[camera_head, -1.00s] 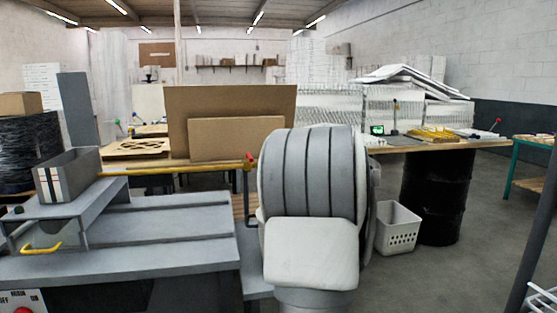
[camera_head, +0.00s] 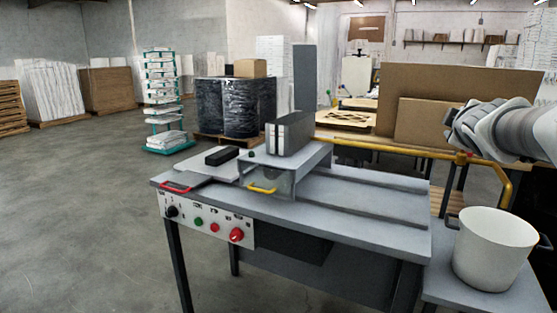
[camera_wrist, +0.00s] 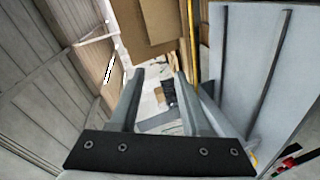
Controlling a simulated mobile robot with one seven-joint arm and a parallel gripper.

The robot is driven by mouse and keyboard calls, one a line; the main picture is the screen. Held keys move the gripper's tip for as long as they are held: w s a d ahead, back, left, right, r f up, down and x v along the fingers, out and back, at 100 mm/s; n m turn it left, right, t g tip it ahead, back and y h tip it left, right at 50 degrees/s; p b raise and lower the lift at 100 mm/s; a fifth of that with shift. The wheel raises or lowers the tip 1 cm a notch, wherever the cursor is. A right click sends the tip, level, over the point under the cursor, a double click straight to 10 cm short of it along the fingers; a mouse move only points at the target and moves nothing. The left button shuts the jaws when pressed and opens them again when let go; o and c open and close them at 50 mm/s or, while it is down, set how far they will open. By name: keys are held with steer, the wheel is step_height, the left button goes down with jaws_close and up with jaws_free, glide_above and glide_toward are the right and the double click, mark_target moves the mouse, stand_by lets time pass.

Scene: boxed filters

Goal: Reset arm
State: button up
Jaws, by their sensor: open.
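My gripper (camera_wrist: 158,82) is open in the wrist view, its two grey fingers apart with nothing held between them. Behind the fingers I see floor and some small, unclear items. In the head view, my arm (camera_head: 505,130) enters from the right edge, above the worktable's right end; I cannot make out the gripper's fingers there. A grey box with pale stripes (camera_head: 290,133) stands upright on the raised shelf (camera_head: 315,155) of the grey machine table, well left of my arm.
The machine table (camera_head: 390,215) has a control panel (camera_head: 207,222) in front and a yellow rail (camera_head: 430,152) along its back. A white bucket (camera_head: 494,250) stands at the right, below my arm. Cardboard sheets (camera_head: 460,95) rise behind. Open floor (camera_head: 75,215) lies left.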

steer(key=s+a+f+m+g+y+b, duration=0.1)
steer(key=s+a+f+m+g+y, duration=0.3)
steer(key=s+a+f, duration=0.9)
steer(key=s+a+f+m+g+y, duration=0.45)
steer(key=s+a+f, duration=0.75)
steer(key=a, duration=0.4)
step_height(320, 180, up, 22)
steer(key=d+p, duration=0.1)
steer(key=p, duration=1.8)
steer(key=shift+s+f+h+p, duration=0.25)
steer(key=shift+h+p, duration=0.1)
steer(key=shift+h, duration=0.1)
